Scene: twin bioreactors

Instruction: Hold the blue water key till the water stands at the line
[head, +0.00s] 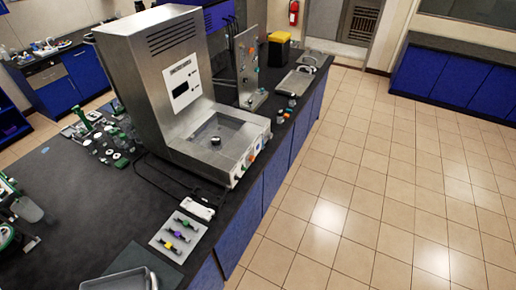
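A large steel machine (150,75) stands on the dark bench, with a labelled panel (181,82) on its upright face. A shallow steel basin (213,137) with a small dark knob-like part in it juts out from its foot. Small coloured keys (250,155) sit along the basin's front edge; they are too small to tell for sure which is the blue water key. I cannot make out a water level or a line. Neither of my grippers can be made out in this view.
A white plate with coloured clips (178,238) and a grey tray (118,281) lie at the near bench edge. Green and white parts (95,135) crowd the left. A steel panel with knobs (247,65) stands behind. The tiled floor (380,190) at right is clear.

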